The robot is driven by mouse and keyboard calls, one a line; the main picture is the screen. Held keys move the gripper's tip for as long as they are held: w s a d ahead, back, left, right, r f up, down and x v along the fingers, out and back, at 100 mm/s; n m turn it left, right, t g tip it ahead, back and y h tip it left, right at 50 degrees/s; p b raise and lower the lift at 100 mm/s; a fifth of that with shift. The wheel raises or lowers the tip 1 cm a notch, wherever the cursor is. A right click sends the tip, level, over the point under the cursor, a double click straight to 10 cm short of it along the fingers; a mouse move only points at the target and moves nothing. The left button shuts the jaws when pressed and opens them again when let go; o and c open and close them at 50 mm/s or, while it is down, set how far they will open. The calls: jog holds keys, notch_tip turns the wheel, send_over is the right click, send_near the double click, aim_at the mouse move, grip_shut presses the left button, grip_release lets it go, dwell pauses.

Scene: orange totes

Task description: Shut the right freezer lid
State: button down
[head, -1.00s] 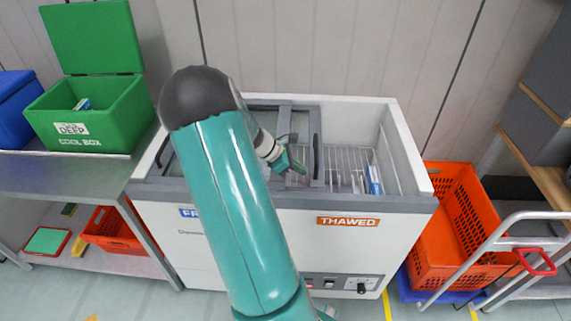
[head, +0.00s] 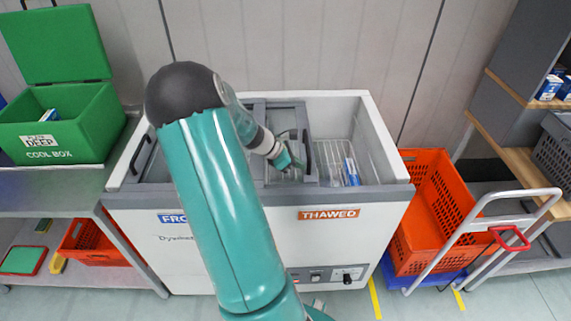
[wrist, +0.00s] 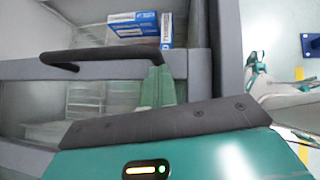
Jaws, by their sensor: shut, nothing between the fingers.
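The white chest freezer (head: 250,235) has sliding glass lids in grey frames. The right lid (head: 298,110), on the side labelled THAWED (head: 329,213), is partly open, with a gap on its right. Its dark handle (head: 308,152) runs along its right edge and shows as a black bar in the wrist view (wrist: 100,52). My gripper (head: 287,160) is shut and empty, pointing down just left of the handle over the lid's glass. In the wrist view its teal finger (wrist: 158,86) is close beside the lid frame; I cannot tell whether they touch.
Blue-and-white boxes (head: 351,172) lie in the wire basket under the gap. A green cool box (head: 65,125) stands on a steel table at the left. Orange totes (head: 430,215) and a cart with a white handle (head: 515,195) stand close at the freezer's right.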

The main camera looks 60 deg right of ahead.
jog(key=s+d, duration=0.5)
jog(key=s, duration=0.6)
jog(key=s+d, duration=0.6)
jog(key=s, duration=0.5)
jog(key=shift+s, duration=0.2)
jog(key=shift+s+d+r, duration=0.15)
jog(key=w+a+r, duration=0.7)
jog(key=w, duration=0.2)
jog(key=shift+w, duration=0.4)
